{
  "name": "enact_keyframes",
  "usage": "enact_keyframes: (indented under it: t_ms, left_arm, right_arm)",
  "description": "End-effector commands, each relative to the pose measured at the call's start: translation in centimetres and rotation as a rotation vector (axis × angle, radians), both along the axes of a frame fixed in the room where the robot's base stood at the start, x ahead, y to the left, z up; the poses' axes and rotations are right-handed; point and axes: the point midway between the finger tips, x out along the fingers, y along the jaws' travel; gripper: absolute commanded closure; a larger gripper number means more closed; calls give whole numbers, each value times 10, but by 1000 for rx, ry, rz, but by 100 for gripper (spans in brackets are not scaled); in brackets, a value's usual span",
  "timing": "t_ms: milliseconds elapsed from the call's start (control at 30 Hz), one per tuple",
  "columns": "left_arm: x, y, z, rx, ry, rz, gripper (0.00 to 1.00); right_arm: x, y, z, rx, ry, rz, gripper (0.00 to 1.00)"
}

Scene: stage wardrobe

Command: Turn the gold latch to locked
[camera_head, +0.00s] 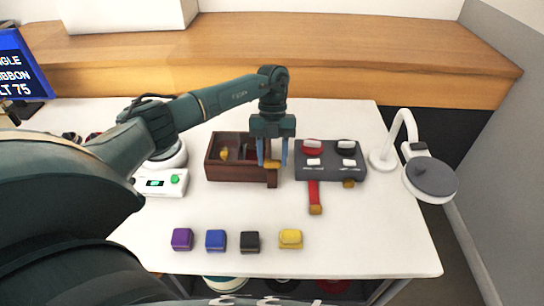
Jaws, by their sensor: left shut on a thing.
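The gold latch (272,165) is at the right end of a dark red-brown wooden box (232,178) on the white table. My left gripper (272,161) reaches down over it, with one blue finger on each side, and is shut on the latch. The fingers and the wrist partly hide the latch, so its exact turn is hard to tell. The box is open on top and shows a small yellow thing inside. My right gripper is not in view.
Close right of the gripper is a dark grey holder (330,174) with red and black items and a hanging red strap (315,196). A white lamp (383,158) stands farther right. Purple, blue, black and yellow blocks (290,238) line the front. A white device (160,184) is left.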

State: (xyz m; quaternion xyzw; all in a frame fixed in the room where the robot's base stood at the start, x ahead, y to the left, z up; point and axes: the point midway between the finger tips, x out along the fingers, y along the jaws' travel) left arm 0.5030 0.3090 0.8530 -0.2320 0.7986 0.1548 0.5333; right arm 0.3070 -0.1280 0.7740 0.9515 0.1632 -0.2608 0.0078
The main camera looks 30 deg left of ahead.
Motion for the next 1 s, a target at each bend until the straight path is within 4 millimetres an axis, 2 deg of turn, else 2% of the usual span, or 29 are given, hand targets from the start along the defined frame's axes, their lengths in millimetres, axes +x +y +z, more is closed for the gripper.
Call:
enact_keyframes:
  t_ms: [567, 600, 833, 1000]
  left_arm:
    - [0, -1, 0, 0, 1, -34, 79]
    - [0, -1, 0, 0, 1, -34, 54]
    - [0, 0, 0, 1, 0, -32, 35]
    - [0, 0, 0, 0, 0, -31, 35]
  right_arm:
    - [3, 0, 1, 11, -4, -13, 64]
    - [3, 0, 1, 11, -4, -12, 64]
    - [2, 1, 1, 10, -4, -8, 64]
    - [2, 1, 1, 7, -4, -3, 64]
